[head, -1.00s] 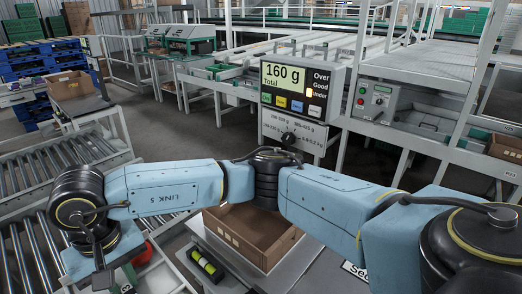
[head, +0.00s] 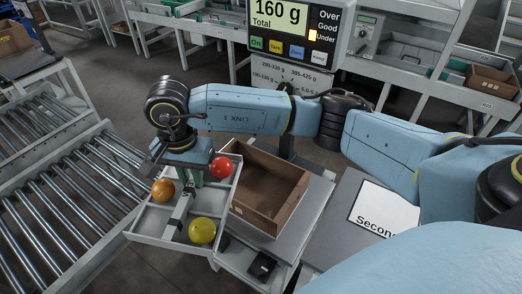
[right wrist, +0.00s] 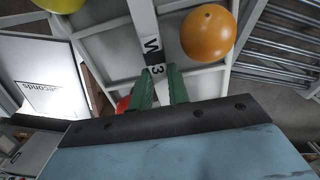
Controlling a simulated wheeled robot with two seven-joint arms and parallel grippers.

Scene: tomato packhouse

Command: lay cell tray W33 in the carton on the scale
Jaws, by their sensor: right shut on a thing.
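Cell tray W33 (head: 152,221) is a pale grey divided tray holding a red tomato (head: 221,167), an orange tomato (head: 163,190) and a yellow tomato (head: 202,231). My right gripper (head: 191,182) is shut on its middle bar. In the right wrist view, the green fingers (right wrist: 158,86) pinch this bar and partly cover its label. The tray hangs left of the open brown carton (head: 268,186), overlapping its left edge in the picture. The carton looks empty and stands on the scale, whose display (head: 281,14) reads 160 g with the Under light lit. My left gripper is out of view.
A roller conveyor (head: 75,195) runs along the left. A grey surface with a "Seconds" sign (head: 384,212) lies right of the carton. The scale's post and display stand behind the carton. My right forearm crosses above the carton's far side.

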